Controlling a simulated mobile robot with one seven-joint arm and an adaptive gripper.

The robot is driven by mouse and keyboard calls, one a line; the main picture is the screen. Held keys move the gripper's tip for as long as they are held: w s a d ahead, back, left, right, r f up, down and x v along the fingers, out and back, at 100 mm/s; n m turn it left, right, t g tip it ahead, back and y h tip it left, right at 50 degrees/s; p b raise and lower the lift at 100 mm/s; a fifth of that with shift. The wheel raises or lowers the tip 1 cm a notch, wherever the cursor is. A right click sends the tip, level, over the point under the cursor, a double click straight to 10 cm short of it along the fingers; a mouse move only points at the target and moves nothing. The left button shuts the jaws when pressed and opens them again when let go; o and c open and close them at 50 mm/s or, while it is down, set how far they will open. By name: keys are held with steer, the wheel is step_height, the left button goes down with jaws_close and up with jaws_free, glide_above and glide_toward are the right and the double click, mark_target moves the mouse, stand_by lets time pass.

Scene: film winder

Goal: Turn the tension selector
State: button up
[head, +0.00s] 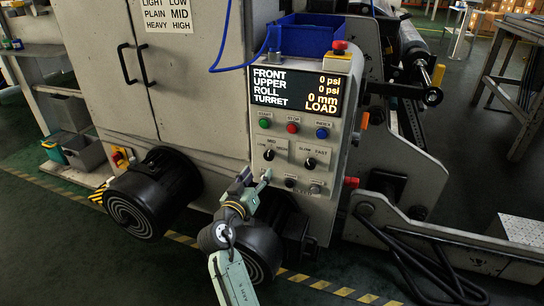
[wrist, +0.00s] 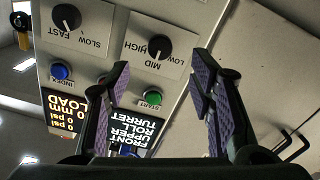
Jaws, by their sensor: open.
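The tension selector, a black knob (head: 269,154) with LOW, MID and HIGH marks, is on the lower left of the grey control panel (head: 340,120). In the wrist view the knob (wrist: 158,46) appears upside down, beyond the fingertips and roughly centred between them; its pale mark seems to face MID. My gripper (head: 256,181) is below the knob in the head view, apart from it. In the wrist view my gripper (wrist: 160,80) is open, with nothing between its purple-padded fingers.
A SLOW/FAST knob (head: 309,163) is right of the selector. Green (head: 265,124), red (head: 292,128) and blue (head: 322,133) buttons sit above, under a display (head: 295,89) reading LOAD. A cabinet sign (head: 167,15) pairs LIGHT LOW, PLAIN MID, HEAVY HIGH. Black rollers (head: 150,195) stand below left.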

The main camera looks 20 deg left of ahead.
mark_target(268, 158)
steer(key=w+p, duration=0.1)
steer(key=w, duration=0.8)
steer(key=shift+d, duration=0.15)
steer(key=shift+s, duration=0.1)
steer(key=shift+c, duration=0.4)
steer(key=c, duration=1.1)
